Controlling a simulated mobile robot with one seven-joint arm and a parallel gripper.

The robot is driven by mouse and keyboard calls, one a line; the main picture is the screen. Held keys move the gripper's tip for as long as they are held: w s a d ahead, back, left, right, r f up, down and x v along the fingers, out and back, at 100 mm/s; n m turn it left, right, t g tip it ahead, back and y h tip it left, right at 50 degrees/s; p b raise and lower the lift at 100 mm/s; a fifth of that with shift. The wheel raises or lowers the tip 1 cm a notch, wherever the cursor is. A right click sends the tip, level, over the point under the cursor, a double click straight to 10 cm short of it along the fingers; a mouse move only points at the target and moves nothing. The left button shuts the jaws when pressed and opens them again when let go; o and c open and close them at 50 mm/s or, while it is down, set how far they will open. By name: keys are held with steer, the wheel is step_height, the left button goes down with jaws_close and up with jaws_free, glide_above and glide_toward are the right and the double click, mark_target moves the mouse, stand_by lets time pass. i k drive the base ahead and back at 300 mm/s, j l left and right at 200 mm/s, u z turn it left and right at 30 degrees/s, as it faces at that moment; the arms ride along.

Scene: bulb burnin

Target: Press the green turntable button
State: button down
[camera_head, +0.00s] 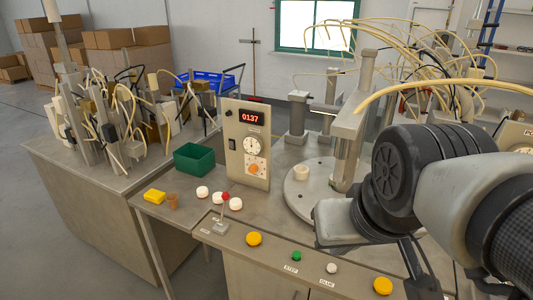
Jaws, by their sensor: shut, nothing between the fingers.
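The green button (296,256) is a small round cap on the front ledge of the bench, with a label reading STEP just in front of it. It stands clear and nothing covers it. The turntable (299,203) is a round grey plate behind it, with a small pale cup-like piece (301,173) on top; my arm hides its right part. My gripper (422,284) shows only in part at the lower right, below my arm's dark joint. It is shut and empty, to the right of the green button and apart from it.
Yellow buttons (253,239) (383,286) and a white button (331,268) flank the green one. A red-knobbed lever (222,210) stands to the left. A panel reading 0137 (246,142) rises behind. A green bin (194,159) and white round pieces (235,204) lie left.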

mark_target(296, 255)
steer(key=i+j+z, duration=0.1)
steer(key=j+z, duration=0.95)
steer(key=z, duration=0.15)
steer(key=k+z, duration=0.25)
steer(key=i+j, duration=0.2)
steer(key=j, duration=0.15)
steer(key=z, duration=0.05)
